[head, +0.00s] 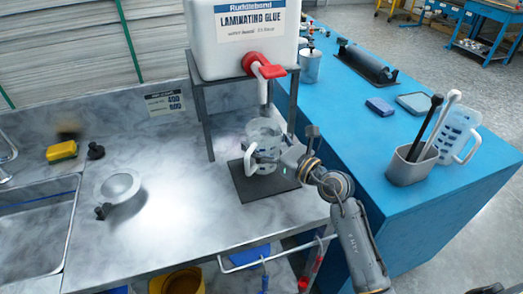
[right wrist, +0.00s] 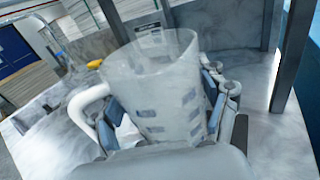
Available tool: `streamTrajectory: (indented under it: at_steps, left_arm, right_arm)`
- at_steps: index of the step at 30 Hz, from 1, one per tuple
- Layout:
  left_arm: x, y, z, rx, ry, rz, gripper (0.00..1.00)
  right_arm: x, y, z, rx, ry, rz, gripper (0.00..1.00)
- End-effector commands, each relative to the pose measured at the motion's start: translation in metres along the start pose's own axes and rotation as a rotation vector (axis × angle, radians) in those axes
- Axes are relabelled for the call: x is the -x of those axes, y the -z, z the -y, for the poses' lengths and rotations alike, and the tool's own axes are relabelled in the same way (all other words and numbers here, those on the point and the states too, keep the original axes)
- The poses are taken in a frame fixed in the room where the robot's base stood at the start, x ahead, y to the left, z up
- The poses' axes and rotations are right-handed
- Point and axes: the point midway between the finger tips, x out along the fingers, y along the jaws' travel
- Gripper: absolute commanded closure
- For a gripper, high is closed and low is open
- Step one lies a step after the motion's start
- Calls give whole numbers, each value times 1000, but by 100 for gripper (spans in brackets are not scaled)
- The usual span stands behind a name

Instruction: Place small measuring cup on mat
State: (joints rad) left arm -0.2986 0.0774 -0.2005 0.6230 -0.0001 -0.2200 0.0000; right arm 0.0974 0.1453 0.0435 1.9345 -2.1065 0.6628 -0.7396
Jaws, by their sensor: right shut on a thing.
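The small measuring cup (head: 264,139) is clear, with a white handle and grey-blue markings. It is upright under the red tap (head: 262,68) of the glue container, over the dark mat (head: 258,184). I cannot tell whether its base touches the mat. My right gripper (head: 266,160) is shut on the cup from the right. In the right wrist view the cup (right wrist: 160,80) stands between the fingers, with its handle to the left. My left gripper is not in view.
The white glue container (head: 228,40) stands on a dark metal stand (head: 206,125) around the mat. A larger measuring jug (head: 459,132) and a grey holder (head: 411,166) are on the blue bench at right. A sink (head: 35,230) is at left. Free counter lies left of the mat.

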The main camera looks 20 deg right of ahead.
Motion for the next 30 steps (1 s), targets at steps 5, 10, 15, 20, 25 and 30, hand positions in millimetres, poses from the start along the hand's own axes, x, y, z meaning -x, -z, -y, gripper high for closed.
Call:
streamTrajectory:
  at_steps: [5,10,15,20,25,30]
  left_arm:
    - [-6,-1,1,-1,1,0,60]
    - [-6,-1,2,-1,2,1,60]
    - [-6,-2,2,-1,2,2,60]
    - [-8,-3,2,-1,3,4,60]
    - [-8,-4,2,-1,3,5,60]
    - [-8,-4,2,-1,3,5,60]
  right_arm:
    - [-1,28,1,-4,0,-3,58]
    - [-1,32,2,-1,1,1,58]
    - [-1,32,2,-1,1,0,58]
    - [-1,36,1,-1,0,0,20]
    - [-1,35,1,-2,0,-1,3]
    - [-1,35,1,-2,0,-1,3]
